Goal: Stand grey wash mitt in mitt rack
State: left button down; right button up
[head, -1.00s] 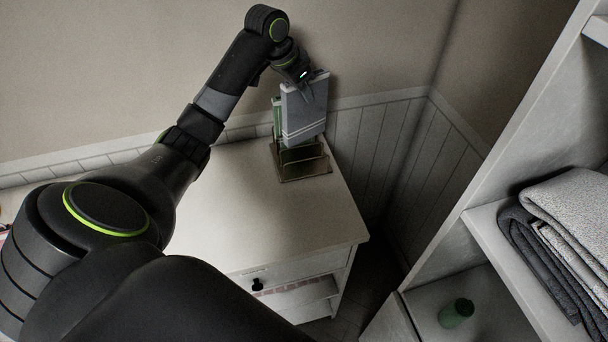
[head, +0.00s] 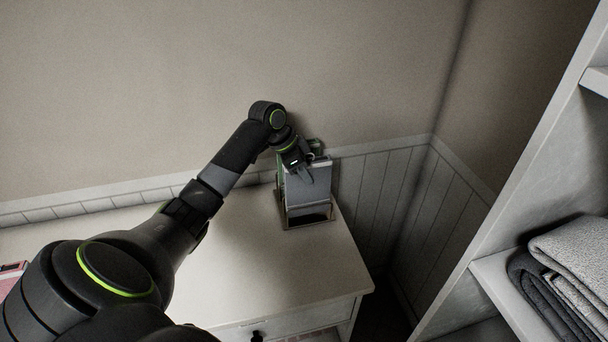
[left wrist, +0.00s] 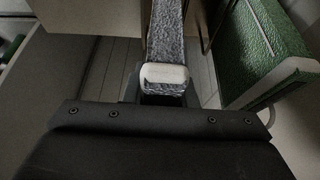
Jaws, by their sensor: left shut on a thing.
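The grey wash mitt (head: 308,188) is upright in the mitt rack (head: 306,222) at the dresser's back right corner. Its lower part is between the rack's dividers; whether it touches the rack's floor is hidden. My left gripper (head: 304,171) is shut on the mitt's top edge. In the left wrist view the grey mitt (left wrist: 166,40) shows edge-on as a textured strip with a pale end. My right gripper is out of view.
The white dresser top (head: 260,265) is mostly clear. A pink item (head: 12,268) lies at the far left. The panelled wall (head: 375,185) is close behind the rack. A shelf unit (head: 530,170) with folded towels (head: 570,265) stands at the right.

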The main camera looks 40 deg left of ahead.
pick_arm(q)
jog(key=shift+f, duration=0.9)
jog(key=c, duration=1.2)
grip_release()
jog(key=shift+f, duration=0.1)
jog(key=shift+o, duration=0.2)
jog(key=b+v, duration=0.3)
jog(key=v, duration=0.8)
jog(key=shift+a, duration=0.1)
jog(key=shift+s+a+r, duration=0.1)
jog(key=shift+s+r, duration=0.1)
jog(key=shift+r, duration=0.4)
jog(key=shift+f, duration=0.1)
